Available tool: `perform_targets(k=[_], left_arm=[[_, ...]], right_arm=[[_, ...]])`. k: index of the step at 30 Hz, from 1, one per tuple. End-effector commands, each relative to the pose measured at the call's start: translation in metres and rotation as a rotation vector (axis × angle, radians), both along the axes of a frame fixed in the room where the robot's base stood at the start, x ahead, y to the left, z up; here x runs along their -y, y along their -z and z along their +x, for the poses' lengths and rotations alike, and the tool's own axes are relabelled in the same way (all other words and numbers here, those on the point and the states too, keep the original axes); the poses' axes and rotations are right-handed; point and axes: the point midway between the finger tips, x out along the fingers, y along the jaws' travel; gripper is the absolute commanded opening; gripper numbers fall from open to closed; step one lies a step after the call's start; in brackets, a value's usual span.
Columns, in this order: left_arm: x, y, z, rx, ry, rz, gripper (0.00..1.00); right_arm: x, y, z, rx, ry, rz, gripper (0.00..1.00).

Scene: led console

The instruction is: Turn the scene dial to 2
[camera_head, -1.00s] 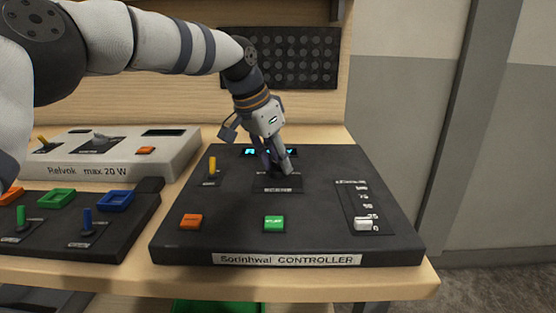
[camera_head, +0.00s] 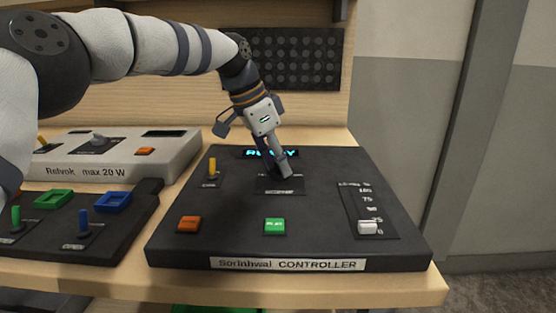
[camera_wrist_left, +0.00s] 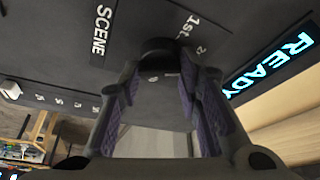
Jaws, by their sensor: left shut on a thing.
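The scene dial is a small dark knob (camera_wrist_left: 160,47) on the black "Sorinhwai CONTROLLER" console (camera_head: 310,245). In the head view it is mostly hidden behind my left gripper (camera_head: 280,172), which points down onto its label plate (camera_head: 282,190). In the left wrist view the purple-padded fingers of my left gripper (camera_wrist_left: 160,75) close around the knob from both sides. The word SCENE is printed to its left and "1st" to its upper right; another mark beside that is too small to read surely. Which mark the dial points at cannot be told. My right gripper is not in view.
The console also has a lit READY display (camera_head: 271,153), a yellow lever (camera_head: 212,166), an orange button (camera_head: 189,224), a green button (camera_head: 274,226) and a white slider (camera_head: 368,227). A grey "Relvok" unit (camera_head: 110,173) and a dark switch panel (camera_head: 125,232) stand at left.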

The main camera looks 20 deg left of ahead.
Motion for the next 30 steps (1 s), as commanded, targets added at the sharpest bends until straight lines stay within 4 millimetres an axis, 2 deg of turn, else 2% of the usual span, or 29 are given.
perform_targets(k=[1,2,4,5,12,15,17,24,30], left_arm=[[0.0,0.002,-0.001,-0.005,0.001,0.001,0.04],[0.0,0.002,-0.001,-0.005,0.001,0.001,0.34],[0.0,0.002,0.0,-0.004,0.0,0.002,0.49],[0.0,0.002,-0.001,-0.004,0.0,0.002,0.52],[0.0,0.001,0.0,-0.002,-0.001,0.001,0.52],[-0.002,-0.006,-0.002,-0.001,-0.001,0.001,0.52],[-0.005,-0.017,-0.004,0.002,-0.002,0.0,0.52],[-0.024,-0.077,-0.02,0.002,-0.001,0.0,0.52],[-0.033,-0.106,-0.029,0.0,-0.001,0.001,0.52]], right_arm=[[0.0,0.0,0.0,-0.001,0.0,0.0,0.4],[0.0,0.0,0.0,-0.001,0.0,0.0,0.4],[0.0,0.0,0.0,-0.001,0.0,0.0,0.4],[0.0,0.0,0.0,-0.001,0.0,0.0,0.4],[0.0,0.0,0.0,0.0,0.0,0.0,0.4],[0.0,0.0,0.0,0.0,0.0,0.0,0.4],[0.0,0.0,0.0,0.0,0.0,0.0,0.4],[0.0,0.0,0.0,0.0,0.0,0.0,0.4],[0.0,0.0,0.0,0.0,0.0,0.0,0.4]])
